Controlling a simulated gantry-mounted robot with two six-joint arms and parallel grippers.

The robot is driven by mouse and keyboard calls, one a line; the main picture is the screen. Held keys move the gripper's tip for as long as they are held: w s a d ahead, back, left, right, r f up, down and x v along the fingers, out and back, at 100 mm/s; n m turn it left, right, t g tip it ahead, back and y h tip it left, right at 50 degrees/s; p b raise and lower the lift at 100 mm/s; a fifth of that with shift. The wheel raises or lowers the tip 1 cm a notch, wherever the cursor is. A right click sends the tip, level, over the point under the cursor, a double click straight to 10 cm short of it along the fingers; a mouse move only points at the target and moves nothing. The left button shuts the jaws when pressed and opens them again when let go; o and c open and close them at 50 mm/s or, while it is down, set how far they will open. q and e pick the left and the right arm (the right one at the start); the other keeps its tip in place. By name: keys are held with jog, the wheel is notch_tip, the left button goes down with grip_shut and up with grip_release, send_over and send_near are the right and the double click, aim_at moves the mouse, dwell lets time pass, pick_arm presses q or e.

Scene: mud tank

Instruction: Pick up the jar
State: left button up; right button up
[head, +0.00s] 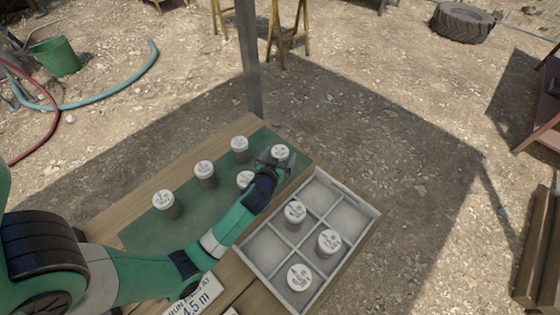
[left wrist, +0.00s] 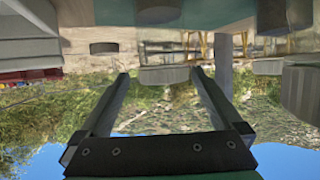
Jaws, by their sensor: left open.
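Several jars with white labelled lids stand upright on the green mat (head: 135,236). My left gripper (head: 273,164) is open at the mat's right end, close to the jar at the far right corner (head: 280,151). Another jar (head: 245,178) stands just left of the gripper, partly hidden by it. In the left wrist view, which appears upside down, a jar's pale lid (left wrist: 164,75) shows between the spread fingertips. The fingers are not closed on it, and I cannot tell how far ahead it is. My right gripper is not in view.
A pale divided tray (head: 362,232) stands right of the mat, with jars in three compartments (head: 294,212) (head: 329,241) (head: 299,277) and the others empty. More jars (head: 163,200) (head: 205,170) (head: 240,148) line the mat's left side. A grey post (head: 249,60) rises behind the table.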

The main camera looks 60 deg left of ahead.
aim_at(282, 148)
pick_arm(q)
jog(key=shift+w+a+f, duration=0.15)
jog(key=shift+a+f, duration=0.05)
jog(key=shift+f, duration=0.05)
jog(key=b+x, duration=0.2)
jog(key=x, duration=0.2)
jog(key=shift+a+f, duration=0.1)
jog(key=shift+a, duration=0.25)
grip_shut()
